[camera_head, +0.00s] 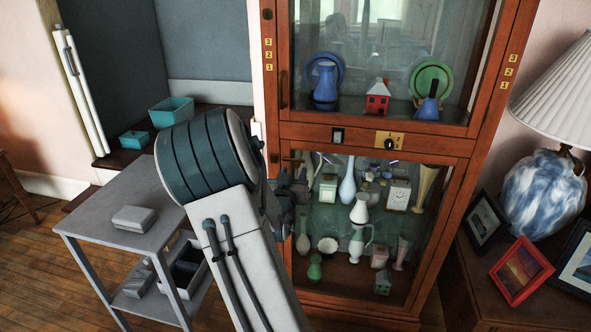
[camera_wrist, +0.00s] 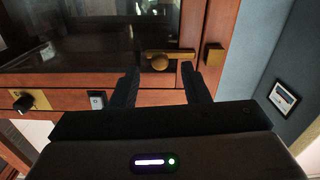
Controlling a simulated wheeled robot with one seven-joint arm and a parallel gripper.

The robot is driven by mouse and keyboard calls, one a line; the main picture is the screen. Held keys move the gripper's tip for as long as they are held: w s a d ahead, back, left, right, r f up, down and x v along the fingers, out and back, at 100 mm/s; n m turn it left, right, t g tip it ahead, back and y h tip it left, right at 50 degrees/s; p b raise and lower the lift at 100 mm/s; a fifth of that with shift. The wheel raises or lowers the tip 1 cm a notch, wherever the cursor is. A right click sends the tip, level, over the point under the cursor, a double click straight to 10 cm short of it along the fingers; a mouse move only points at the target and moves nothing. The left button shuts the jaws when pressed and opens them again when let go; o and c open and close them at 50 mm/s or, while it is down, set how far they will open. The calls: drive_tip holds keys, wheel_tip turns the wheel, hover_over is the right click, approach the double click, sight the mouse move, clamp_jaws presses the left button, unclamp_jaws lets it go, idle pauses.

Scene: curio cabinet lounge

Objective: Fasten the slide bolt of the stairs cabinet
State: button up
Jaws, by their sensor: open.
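The wooden cabinet (camera_head: 345,132) has glazed upper and lower doors. In the wrist view, which looks upside down, a brass slide bolt (camera_wrist: 180,53) with a round knob (camera_wrist: 160,63) sits on the lower door's top rail. A brass keeper (camera_wrist: 213,54) is on the cabinet frame beside it, with a small gap visible between the bar's end and the keeper. My gripper (camera_wrist: 158,70) is open, its two dark fingers on either side of the knob; contact cannot be told. In the head view my gripper (camera_head: 285,187) is at the lower door's upper left, and my arm hides part of the cabinet's left side.
A grey trolley (camera_head: 90,222) stands at left, close to my arm. A side table with framed pictures (camera_head: 522,268) and a lamp (camera_head: 545,195) stands at right. A black knob on a brass plate (camera_head: 389,143) and a small switch (camera_head: 338,135) are on the cabinet's middle rail.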

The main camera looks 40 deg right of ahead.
sight(296, 166)
drive_tip(key=shift+x, duration=1.95)
